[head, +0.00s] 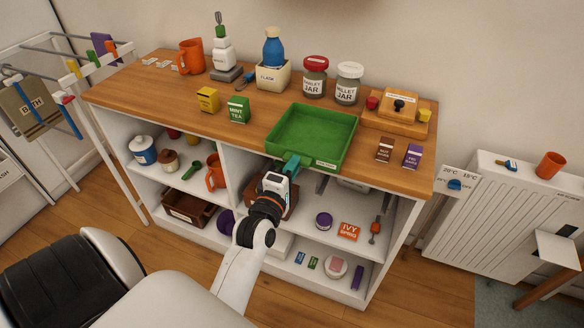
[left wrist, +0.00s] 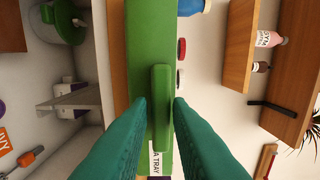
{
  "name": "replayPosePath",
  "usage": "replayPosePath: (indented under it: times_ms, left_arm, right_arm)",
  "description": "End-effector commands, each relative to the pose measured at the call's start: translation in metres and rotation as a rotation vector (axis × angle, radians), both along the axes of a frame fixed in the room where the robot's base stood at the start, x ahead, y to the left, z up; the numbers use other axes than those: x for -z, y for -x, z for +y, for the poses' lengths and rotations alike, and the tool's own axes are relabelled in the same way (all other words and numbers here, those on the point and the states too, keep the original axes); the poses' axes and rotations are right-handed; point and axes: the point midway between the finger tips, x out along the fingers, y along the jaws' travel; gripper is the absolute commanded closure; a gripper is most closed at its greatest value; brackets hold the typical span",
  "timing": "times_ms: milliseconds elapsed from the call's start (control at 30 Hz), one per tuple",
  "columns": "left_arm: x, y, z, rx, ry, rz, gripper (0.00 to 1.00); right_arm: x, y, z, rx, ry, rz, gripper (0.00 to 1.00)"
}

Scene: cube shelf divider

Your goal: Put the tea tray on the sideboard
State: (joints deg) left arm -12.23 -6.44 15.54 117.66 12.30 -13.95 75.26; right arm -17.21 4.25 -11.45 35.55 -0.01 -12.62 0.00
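The tea tray (head: 312,135) is a green, shallow, empty tray with a white label on its front wall. In the head view it is level at the front edge of the wooden sideboard top (head: 160,97); I cannot tell whether it rests fully on it. My left gripper (head: 290,163), with teal fingers, is at the tray's front side. My right gripper is not in view.
Behind the tray stand a red-lidded jar (head: 314,77), a white-lidded jar (head: 348,83) and a planter (head: 272,75) with a blue bottle. A green tea box (head: 238,109) is left of the tray. A brown box (head: 385,150) and purple box (head: 412,156) stand right.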

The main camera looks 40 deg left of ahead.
Motion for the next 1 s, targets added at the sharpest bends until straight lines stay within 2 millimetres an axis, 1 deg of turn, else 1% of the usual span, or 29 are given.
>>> replayPosePath:
  times_ms: [33, 67, 100, 400, 467, 567, 800, 1000]
  left_arm:
    - [0.000, 0.000, 0.000, 0.000, 0.000, 0.000, 0.73]
    - [0.000, 0.000, 0.000, 0.000, 0.000, 0.000, 0.68]
    - [0.000, 0.000, 0.000, 0.000, 0.000, 0.000, 0.66]
    - [-0.003, 0.000, 0.000, 0.000, 0.000, -0.001, 0.66]
    - [-0.004, 0.003, -0.001, 0.000, 0.000, 0.001, 0.66]
    - [-0.003, 0.015, -0.004, 0.001, 0.000, 0.003, 0.66]
    - [-0.004, 0.062, -0.015, 0.000, 0.001, 0.005, 0.66]
    - [-0.002, 0.095, -0.023, 0.001, 0.001, 0.004, 0.66]
  right_arm:
    - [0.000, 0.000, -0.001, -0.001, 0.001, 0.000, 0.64]
    - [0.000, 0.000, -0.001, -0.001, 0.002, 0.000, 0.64]
    - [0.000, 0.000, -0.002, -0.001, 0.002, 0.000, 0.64]
    - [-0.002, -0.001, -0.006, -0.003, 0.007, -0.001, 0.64]
    - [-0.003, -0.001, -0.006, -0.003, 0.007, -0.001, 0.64]
    - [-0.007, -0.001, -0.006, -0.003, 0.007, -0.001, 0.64]
    - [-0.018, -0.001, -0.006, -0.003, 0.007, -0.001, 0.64]
    - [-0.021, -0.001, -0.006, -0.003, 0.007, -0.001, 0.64]
